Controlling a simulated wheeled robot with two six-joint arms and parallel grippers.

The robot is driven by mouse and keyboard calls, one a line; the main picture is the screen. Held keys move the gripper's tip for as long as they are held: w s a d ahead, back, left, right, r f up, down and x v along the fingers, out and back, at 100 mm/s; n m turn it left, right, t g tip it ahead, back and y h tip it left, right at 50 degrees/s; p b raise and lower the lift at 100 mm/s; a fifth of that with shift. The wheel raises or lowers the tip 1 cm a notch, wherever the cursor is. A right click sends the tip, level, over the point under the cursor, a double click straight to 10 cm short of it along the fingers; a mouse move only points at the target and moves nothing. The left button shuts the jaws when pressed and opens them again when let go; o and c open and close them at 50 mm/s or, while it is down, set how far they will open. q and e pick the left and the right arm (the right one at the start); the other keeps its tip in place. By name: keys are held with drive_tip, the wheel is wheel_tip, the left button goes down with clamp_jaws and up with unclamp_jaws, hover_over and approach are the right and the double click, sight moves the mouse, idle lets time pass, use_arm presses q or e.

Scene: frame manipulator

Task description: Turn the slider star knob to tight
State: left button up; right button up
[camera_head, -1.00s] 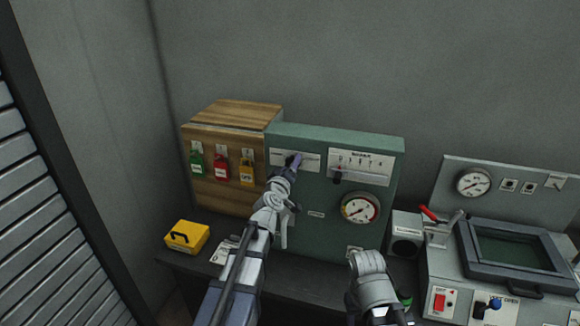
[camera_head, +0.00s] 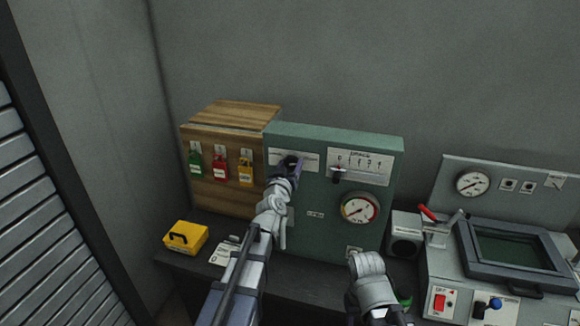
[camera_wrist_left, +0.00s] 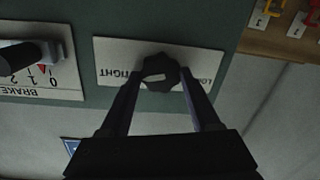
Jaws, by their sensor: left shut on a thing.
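The dark star knob (camera_wrist_left: 160,73) sits on a white label plate (camera_wrist_left: 112,60) on the green panel. In the left wrist view the plate appears upside down, with TIGHT left of the knob and a partly covered word, starting LO, right of it. The knob's pale bar lies nearly level, slightly tilted. My left gripper (camera_wrist_left: 158,88) is shut on the knob, one finger at each side. In the head view my left gripper (camera_head: 292,165) covers most of the knob. My right arm's pale wrist shows at the lower middle; its fingers are not visible.
Right of the knob is the BRAKE scale (camera_head: 366,165) with its dark slider handle (camera_head: 337,175). A round gauge (camera_head: 359,208) is below. A yellow case (camera_head: 186,237) lies on the dark table.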

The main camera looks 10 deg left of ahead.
use_arm(q)
drive_tip(key=shift+s+d+f, duration=0.1)
idle(0.3)
drive_tip(key=o, duration=1.4)
drive_tip(key=shift+c, duration=0.2)
drive_tip(key=s, duration=0.7)
drive_tip(key=shift+s+r, duration=0.2)
drive_tip(key=shift+s, duration=0.15)
drive_tip(key=shift+d, duration=0.15)
